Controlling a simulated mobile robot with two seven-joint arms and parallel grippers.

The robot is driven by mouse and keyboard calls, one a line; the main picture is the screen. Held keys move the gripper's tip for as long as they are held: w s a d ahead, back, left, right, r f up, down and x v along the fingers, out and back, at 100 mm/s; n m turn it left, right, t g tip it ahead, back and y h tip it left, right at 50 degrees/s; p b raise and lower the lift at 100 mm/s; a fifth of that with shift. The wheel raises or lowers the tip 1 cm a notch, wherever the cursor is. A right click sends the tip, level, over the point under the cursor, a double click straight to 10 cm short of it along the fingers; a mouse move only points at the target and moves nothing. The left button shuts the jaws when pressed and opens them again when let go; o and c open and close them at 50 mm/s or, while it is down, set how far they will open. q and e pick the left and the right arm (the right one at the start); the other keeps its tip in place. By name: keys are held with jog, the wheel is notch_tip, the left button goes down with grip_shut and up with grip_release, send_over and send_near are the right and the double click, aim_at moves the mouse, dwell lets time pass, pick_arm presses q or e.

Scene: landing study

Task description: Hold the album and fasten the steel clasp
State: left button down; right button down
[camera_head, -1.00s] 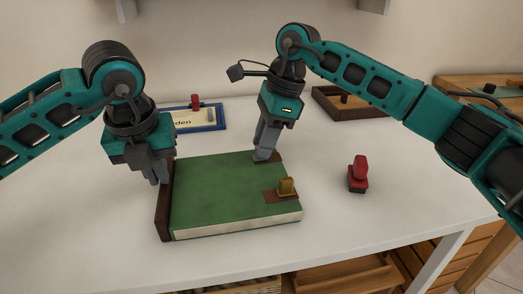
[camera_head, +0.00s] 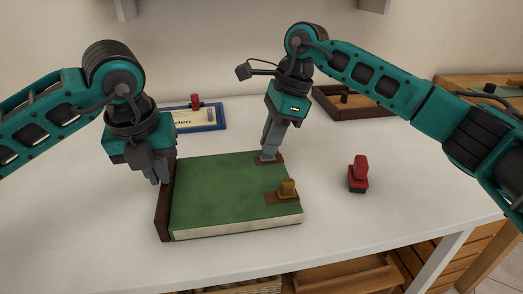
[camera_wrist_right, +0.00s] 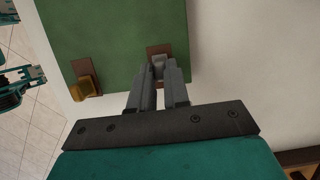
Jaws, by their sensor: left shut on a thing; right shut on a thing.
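The green album (camera_head: 225,190) lies closed on the white table, its dark brown spine (camera_head: 164,212) to the left. My left gripper (camera_head: 158,178) is shut on the spine side of the album; its grip is partly hidden. My right gripper (camera_head: 268,153) points down at the album's back right edge, shut on the steel clasp. In the right wrist view the grey steel clasp (camera_wrist_right: 158,64) shows between the fingertips, on a brown leather patch (camera_wrist_right: 160,50). A brass clasp (camera_head: 287,187) stands on another patch near the front right corner, and also shows in the wrist view (camera_wrist_right: 85,88).
A blue-framed sign (camera_head: 212,126) lies behind, with a small red object (camera_head: 195,101). A brown wooden tray (camera_head: 345,113) sits at the back right. The table between album and stamp is clear.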

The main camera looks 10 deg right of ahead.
jog(key=shift+s+d+f, duration=0.25)
jog(key=shift+d+f, duration=0.15)
jog(key=shift+d, duration=0.25)
dwell(0.5)
jog(key=c, duration=1)
grip_release()
jog(key=shift+r, duration=0.15)
jog(key=shift+w, duration=0.1)
jog(key=shift+r, duration=0.1)
jog(key=v, duration=1.2)
jog(key=shift+s+d+r, duration=0.15)
jog(key=shift+s, duration=0.1)
